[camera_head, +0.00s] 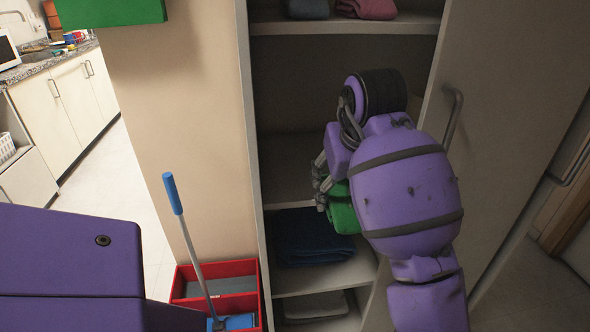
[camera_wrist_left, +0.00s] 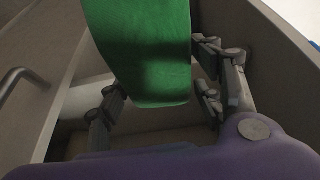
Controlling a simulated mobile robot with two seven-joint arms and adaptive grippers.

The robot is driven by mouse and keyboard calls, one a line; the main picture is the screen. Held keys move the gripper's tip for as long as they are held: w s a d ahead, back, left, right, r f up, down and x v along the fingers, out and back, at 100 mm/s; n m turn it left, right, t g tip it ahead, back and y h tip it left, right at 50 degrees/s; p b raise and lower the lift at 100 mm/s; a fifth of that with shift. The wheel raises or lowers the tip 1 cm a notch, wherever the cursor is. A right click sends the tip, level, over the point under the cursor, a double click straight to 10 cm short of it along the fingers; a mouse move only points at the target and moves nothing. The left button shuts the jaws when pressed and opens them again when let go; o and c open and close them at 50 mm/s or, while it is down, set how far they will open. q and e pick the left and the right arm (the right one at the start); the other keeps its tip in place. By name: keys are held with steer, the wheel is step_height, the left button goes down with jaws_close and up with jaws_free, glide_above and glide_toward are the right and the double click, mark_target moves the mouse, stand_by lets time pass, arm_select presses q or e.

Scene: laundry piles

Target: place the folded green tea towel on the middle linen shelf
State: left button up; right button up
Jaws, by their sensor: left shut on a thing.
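The folded green tea towel (camera_head: 343,212) is held by my left gripper (camera_head: 322,184), at the front of an open linen cupboard. In the left wrist view the towel (camera_wrist_left: 140,50) hangs between the finger pads, partly cut off by the frame. In the head view my purple wrist hides much of it. The middle linen shelf (camera_head: 288,204) shows bare on its left part, beside the gripper; its right part is hidden. I cannot tell whether the towel touches the shelf. My right gripper is out of view.
Dark blue folded linen (camera_head: 312,238) lies on the shelf below, and a grey item (camera_head: 315,306) lower still. A grey (camera_head: 307,8) and a pink cloth (camera_head: 366,8) lie on the upper shelf. The open cupboard door (camera_head: 515,110) is at right. A red crate (camera_head: 262,290) stands at left.

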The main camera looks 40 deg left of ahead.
arm_select(q)
steer(key=shift+a+f, duration=0.15)
steer(key=shift+f, duration=0.25)
steer(key=w+a, duration=0.3)
steer(key=a, duration=0.1)
steer(key=w+a, duration=0.7)
steer(key=a, duration=0.1)
steer(key=shift+w+a+b, duration=0.1)
steer(key=shift+w+b, duration=0.25)
steer(key=shift+b, duration=0.05)
steer(key=shift+w+a, duration=0.3)
steer(key=shift+a, duration=0.1)
steer(key=shift+w+f, duration=0.15)
steer(key=shift+f, duration=0.2)
step_height(320, 180, down, 3)
steer(key=shift+r, duration=0.1)
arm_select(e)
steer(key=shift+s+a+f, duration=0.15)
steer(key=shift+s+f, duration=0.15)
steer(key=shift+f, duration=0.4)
arm_select(q)
steer(key=shift+f, duration=0.35)
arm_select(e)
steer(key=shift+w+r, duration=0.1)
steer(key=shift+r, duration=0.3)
